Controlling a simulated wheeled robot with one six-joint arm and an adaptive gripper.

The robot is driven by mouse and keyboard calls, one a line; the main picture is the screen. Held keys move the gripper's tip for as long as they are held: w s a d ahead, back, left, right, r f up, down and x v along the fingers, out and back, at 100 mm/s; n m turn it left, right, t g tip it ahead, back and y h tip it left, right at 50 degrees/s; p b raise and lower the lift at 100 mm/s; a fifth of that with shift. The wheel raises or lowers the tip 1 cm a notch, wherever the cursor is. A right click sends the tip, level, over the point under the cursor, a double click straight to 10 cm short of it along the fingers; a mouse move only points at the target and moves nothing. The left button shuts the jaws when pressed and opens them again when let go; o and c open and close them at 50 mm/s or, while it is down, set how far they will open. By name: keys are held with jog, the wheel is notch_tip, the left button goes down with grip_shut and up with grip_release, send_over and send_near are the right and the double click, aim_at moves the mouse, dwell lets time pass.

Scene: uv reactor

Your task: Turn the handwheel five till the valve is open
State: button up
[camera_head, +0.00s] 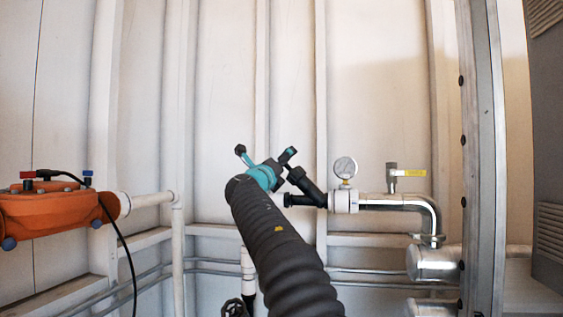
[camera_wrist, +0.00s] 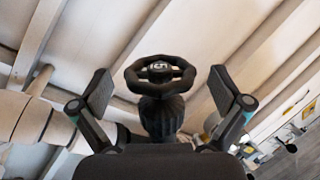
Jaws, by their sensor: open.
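Handwheel five (camera_wrist: 158,70) is a black, lobed wheel with a pale 5 on its hub. It sits on a dark ribbed stem in the middle of the wrist view. My gripper (camera_wrist: 160,90) is open, with one finger on each side of the wheel. A visible gap separates each pad from the rim. In the head view my gripper (camera_head: 266,153) is at the upper end of my arm, beside a black angled valve body (camera_head: 308,187). The wheel cannot be made out there, and my gripper seems to cover it.
An orange device (camera_head: 60,212) with a black cable is at left. Another dark handwheel (camera_head: 235,308) shows low down. A metal post (camera_head: 483,150) stands at right.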

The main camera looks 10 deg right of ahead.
jog(key=c, duration=1.1)
jog(key=shift+d+r+n+y+p, duration=0.1)
jog(key=shift+r+n+y+p, duration=0.35)
jog(key=shift+y+p, duration=0.45)
jog(key=shift+f+n+y, duration=0.35)
jog(key=shift+y, duration=0.35)
jog(key=shift+n+y, duration=0.3)
jog(key=shift+y, duration=0.3)
jog(key=o, duration=1.1)
